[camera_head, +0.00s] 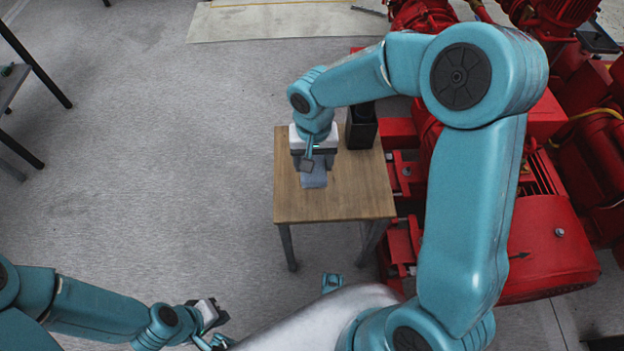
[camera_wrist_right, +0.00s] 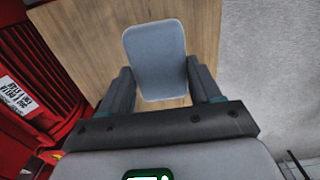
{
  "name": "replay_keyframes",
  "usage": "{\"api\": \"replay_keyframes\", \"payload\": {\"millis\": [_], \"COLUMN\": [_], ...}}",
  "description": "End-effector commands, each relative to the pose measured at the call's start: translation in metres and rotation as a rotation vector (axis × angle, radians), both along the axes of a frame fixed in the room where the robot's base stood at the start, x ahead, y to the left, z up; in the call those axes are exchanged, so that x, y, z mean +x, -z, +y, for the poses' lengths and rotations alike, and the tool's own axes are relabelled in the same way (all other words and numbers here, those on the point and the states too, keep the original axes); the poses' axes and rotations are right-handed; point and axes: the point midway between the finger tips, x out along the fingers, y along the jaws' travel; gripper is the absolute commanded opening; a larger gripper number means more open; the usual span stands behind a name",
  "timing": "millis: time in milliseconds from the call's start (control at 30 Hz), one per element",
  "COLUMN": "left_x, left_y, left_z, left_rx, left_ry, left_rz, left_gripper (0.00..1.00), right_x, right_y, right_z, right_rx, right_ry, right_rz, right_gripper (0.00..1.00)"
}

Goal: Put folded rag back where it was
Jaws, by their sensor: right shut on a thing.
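The folded rag (camera_head: 315,178) is a small grey-blue pad over the small wooden table. My right gripper (camera_head: 307,165) reaches down over the table and is shut on the rag. In the right wrist view, the rag (camera_wrist_right: 157,58) sits between the two dark fingers, with the wood surface behind it. I cannot tell whether the rag touches the tabletop. My left gripper (camera_head: 222,326) is low at the left, away from the table, over the floor. Its fingers are too small and partly hidden to tell how they stand.
The wooden table (camera_head: 350,195) has a black box-like object (camera_head: 361,128) at its back right. Red pump machinery (camera_head: 545,240) stands close along the table's right side. The grey floor to the left is clear up to another table (camera_head: 12,85) at the far left.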

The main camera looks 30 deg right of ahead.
Motion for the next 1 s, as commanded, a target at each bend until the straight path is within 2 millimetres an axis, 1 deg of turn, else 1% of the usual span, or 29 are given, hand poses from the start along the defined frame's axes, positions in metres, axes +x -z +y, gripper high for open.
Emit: {"api": "replay_keyframes", "payload": {"millis": [33, 100, 267, 500, 733, 867, 900, 967, 1000], "left_x": [0.0, 0.0, 0.0, 0.0, 0.0, 0.0, 0.0, 0.0, 0.0], "left_y": [0.006, 0.008, 0.011, 0.023, 0.021, 0.026, 0.025, 0.024, 0.024], "left_z": [0.0, 0.0, 0.0, 0.0, 0.0, 0.0, 0.0, 0.0, 0.0], "left_rx": [0.0, 0.0, 0.0, 0.0, 0.0, 0.0, 0.0, 0.0, 0.0], "left_ry": [0.0, 0.0, 0.0, 0.0, 0.0, 0.0, 0.0, 0.0, 0.0], "left_rz": [0.0, 0.0, 0.0, 0.0, 0.0, 0.0, 0.0, 0.0, 0.0], "left_gripper": [0.0, 0.0, 0.0, 0.0, 0.0, 0.0, 0.0, 0.0, 0.0], "right_x": [-0.001, 0.0, 0.001, 0.001, 0.002, 0.002, 0.002, 0.002, 0.002], "right_y": [0.013, 0.022, 0.032, 0.069, 0.068, 0.072, 0.071, 0.071, 0.071], "right_z": [0.0, 0.001, 0.001, 0.002, 0.002, 0.002, 0.002, 0.002, 0.002], "right_rx": [0.0, 0.0, -0.001, 0.0, 0.0, 0.0, 0.0, 0.0, 0.0], "right_ry": [0.0, -0.001, -0.003, -0.005, -0.004, -0.005, -0.005, -0.005, -0.005], "right_rz": [0.002, 0.002, 0.0, 0.001, -0.001, -0.001, -0.001, -0.001, -0.001], "right_gripper": [0.39, 0.39, 0.39, 0.39, 0.39, 0.39, 0.69, 0.89, 0.89]}}
